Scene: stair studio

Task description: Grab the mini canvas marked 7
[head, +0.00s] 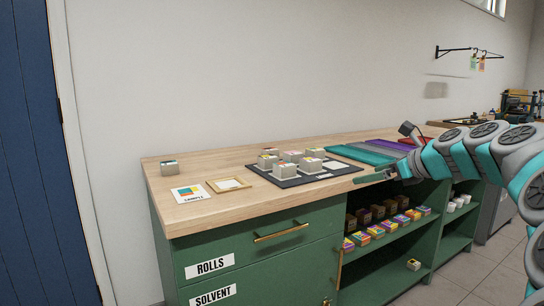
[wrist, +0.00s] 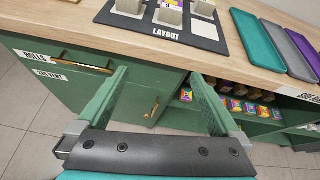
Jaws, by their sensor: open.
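Several small pale blocks with coloured tops, which look like the mini canvases (head: 312,164), stand on the dark layout mat (head: 290,183) on the wooden counter. My gripper (head: 366,179) is at the counter's front edge, right of the mat. In the wrist view my gripper (wrist: 158,78) is open and empty, with the mat's front edge beyond it.
A sample card (head: 187,193) and a small wooden frame (head: 228,185) lie left of the mat. Teal, grey and purple trays (head: 360,154) lie to its right. The green cabinet (head: 250,255) has drawers with brass handles and open shelves holding several colourful boxes (head: 376,232).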

